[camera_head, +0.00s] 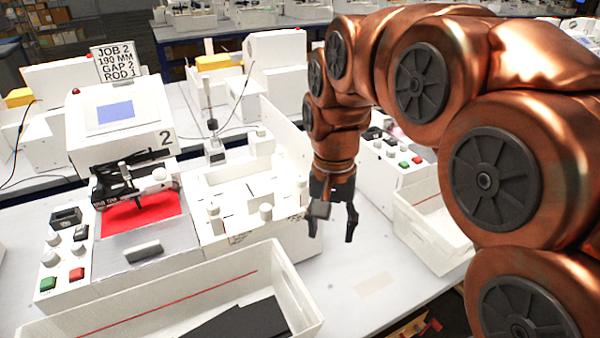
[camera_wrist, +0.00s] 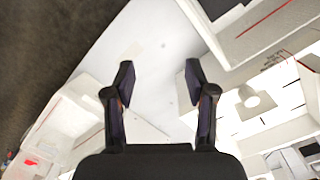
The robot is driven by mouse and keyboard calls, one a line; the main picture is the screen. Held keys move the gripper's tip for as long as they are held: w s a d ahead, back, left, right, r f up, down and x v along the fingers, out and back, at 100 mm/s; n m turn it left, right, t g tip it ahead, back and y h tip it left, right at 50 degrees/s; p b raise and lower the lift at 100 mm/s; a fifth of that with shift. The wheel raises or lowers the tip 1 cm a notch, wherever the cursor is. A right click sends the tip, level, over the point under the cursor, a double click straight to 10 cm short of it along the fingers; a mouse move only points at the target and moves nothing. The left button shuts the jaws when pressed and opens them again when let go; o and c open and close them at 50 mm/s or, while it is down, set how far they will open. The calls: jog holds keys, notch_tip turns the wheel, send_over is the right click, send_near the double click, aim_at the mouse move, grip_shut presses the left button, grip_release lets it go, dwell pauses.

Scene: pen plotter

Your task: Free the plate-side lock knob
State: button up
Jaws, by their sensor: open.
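The white fixture (camera_head: 240,228) beside the machine marked 2 carries several pale round knobs. One knob (camera_head: 214,212) stands at its front left, another knob (camera_head: 266,212) at its front right. I cannot tell which is the plate-side lock knob. In the wrist view a white round knob (camera_wrist: 256,99) shows at the right, outside my fingers. My gripper (camera_head: 331,232) hangs open and empty, pointing down to the right of the fixture. Its two dark fingers are apart in the wrist view (camera_wrist: 160,75), with only bare table between them.
A white open bin (camera_head: 284,255) with dark plates stands in front of the fixture. Another white bin (camera_head: 410,225) is at the right. The machine's panel (camera_head: 148,250) has green and red buttons. Table (camera_head: 350,290) below my gripper is mostly clear.

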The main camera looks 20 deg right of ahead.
aim_at(301, 178)
jog(key=w+r+m, duration=0.1)
jog(key=w+m, duration=0.1)
jog(key=w, duration=0.4)
jog(key=w+r+m, duration=0.2)
jog(key=w, duration=0.4)
jog(key=w+r+m+t+p, duration=0.1)
jog(key=w+r+m, duration=0.1)
jog(key=w, duration=0.5)
jog(key=shift+m, duration=0.5)
jog(key=shift+w, duration=0.35)
jog(key=shift+f+p, duration=1.25)
jog(key=shift+f, duration=2.55)
grip_shut()
